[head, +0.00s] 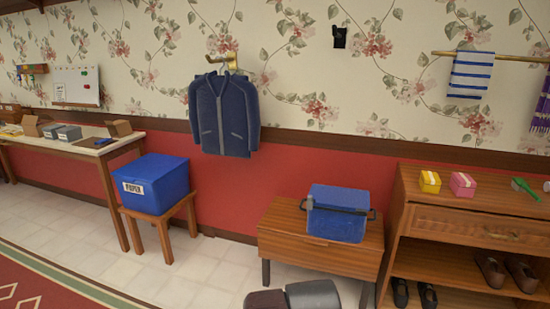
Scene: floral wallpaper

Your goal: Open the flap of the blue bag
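The blue bag (338,222) stands upright on a low wooden cabinet (285,248), right of the middle in the head view. It is boxy, and its top looks covered by a blue flap (340,196) that lies down. A dark strap runs across the front just below the top edge and sticks out at both sides. A small grey piece sits at the upper left corner of the bag; I cannot tell if it is a buckle. The back of the bag is hidden.
A blue box labelled PAPER (152,184) sits on a wooden stool (157,226) to the left. A blue jacket (224,115) hangs on the wall above. A wooden shelf unit (470,205) with shoes stands close at right. Tiled floor is open at left.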

